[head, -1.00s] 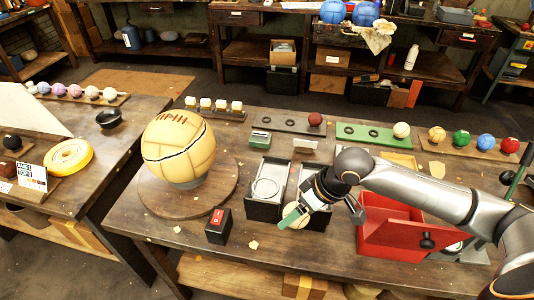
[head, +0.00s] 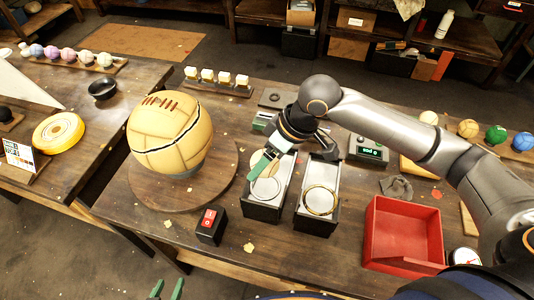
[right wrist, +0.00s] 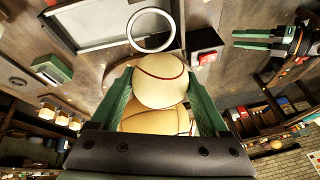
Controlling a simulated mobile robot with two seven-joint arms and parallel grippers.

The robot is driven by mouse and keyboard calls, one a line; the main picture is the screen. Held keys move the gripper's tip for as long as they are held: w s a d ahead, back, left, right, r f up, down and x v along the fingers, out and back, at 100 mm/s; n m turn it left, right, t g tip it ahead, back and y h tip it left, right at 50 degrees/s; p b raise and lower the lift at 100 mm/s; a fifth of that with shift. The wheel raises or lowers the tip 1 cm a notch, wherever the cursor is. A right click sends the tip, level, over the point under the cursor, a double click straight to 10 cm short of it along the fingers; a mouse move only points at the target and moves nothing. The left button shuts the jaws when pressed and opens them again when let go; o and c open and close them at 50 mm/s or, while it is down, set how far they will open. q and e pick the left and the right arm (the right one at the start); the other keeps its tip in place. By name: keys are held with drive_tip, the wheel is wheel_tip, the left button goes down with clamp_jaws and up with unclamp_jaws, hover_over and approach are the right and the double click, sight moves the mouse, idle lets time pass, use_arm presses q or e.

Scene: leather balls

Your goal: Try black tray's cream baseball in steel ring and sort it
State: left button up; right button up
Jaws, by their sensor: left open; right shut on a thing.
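The cream baseball (right wrist: 160,80), with a red seam, is between the green fingers of my right gripper (right wrist: 163,100), which is shut on it. In the head view the right gripper (head: 264,165) holds the ball (head: 259,162) just behind the steel ring (head: 266,188). The ring lies in the left of two black-sided boxes (head: 262,212); it also shows beyond the ball in the right wrist view (right wrist: 152,30). I cannot tell whether ball and ring touch. My left gripper (head: 167,291) is open and empty at the bottom edge; it also shows in the right wrist view (right wrist: 262,40).
A brass ring (head: 320,200) lies in the right box. A large cracked tan ball (head: 170,135) stands on a round board at left. A black-and-red block (head: 211,226) is in front. An empty red tray (head: 402,235) stands at right, with a small display device (head: 368,150) behind.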

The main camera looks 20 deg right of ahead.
drive_tip(key=shift+s+f, duration=0.1)
drive_tip(key=shift+f, duration=0.5)
wheel_tip(320, 180, down, 6)
drive_tip(key=b, duration=0.6)
drive_tip(key=shift+s+r+b, duration=0.15)
drive_tip(key=shift+r+b, duration=0.05)
drive_tip(key=shift+b, duration=0.15)
drive_tip(key=o, duration=1.3)
drive_tip(key=shift+s+f, duration=0.1)
drive_tip(key=shift+f, duration=0.05)
drive_tip(key=shift+o, duration=0.2)
drive_tip(key=shift+d, duration=0.1)
drive_tip(key=r+p, duration=0.6)
drive_tip(key=p, duration=0.1)
drive_tip(key=shift+w+r, duration=0.25)
drive_tip(key=shift+r, duration=1.45)
